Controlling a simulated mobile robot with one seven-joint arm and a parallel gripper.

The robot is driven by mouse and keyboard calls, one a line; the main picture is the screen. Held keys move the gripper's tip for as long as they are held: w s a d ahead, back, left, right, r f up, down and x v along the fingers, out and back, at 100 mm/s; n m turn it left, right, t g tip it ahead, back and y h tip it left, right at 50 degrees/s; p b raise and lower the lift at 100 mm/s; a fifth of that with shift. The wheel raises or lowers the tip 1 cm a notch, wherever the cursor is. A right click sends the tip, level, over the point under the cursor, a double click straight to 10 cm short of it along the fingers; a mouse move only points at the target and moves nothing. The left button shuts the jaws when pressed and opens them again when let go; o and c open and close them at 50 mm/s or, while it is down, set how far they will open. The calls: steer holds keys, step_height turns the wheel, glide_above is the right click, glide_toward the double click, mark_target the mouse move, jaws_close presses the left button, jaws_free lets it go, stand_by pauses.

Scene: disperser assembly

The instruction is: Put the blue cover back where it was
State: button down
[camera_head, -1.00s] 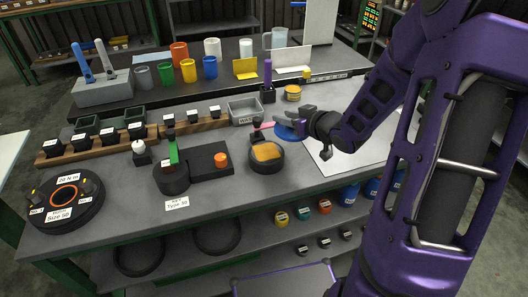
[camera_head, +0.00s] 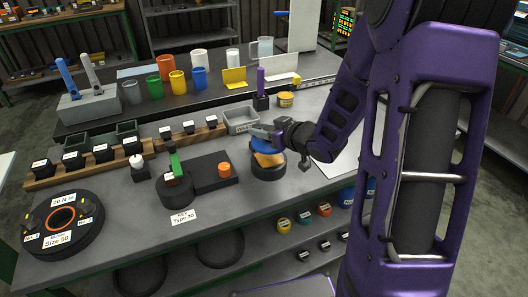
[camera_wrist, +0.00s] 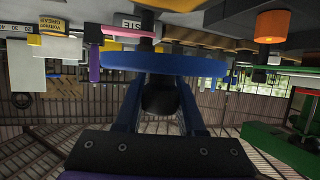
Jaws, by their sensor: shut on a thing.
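The blue cover (camera_head: 262,145) is a flat round disc. Part of that inside shows below the cover's near edge, so the cover looks raised or tilted. I cannot tell whether it touches the rim. In the wrist view the cover (camera_wrist: 165,62) is seen edge-on across the ends of my two fingers (camera_wrist: 160,90).
Left of the container is a black block with an orange cylinder (camera_head: 224,170) and a black round fixture with a green bar (camera_head: 175,164). Behind are a grey tray (camera_head: 241,121), a purple upright piece (camera_head: 261,82) and a yellow round tin (camera_head: 285,99). A white sheet lies at right.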

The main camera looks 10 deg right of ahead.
mark_target(262, 145)
steer(key=shift+f+b, duration=0.55)
steer(key=shift+f, duration=2.2)
steer(key=shift+f, duration=0.2)
steer(key=c, duration=0.5)
jaws_free()
steer(key=shift+r, duration=0.1)
steer(key=shift+r, duration=0.2)
steer(key=p+v, duration=0.1)
steer(key=v, duration=1.1)
steer(key=shift+f+p, duration=0.2)
steer(key=shift+p, duration=0.2)
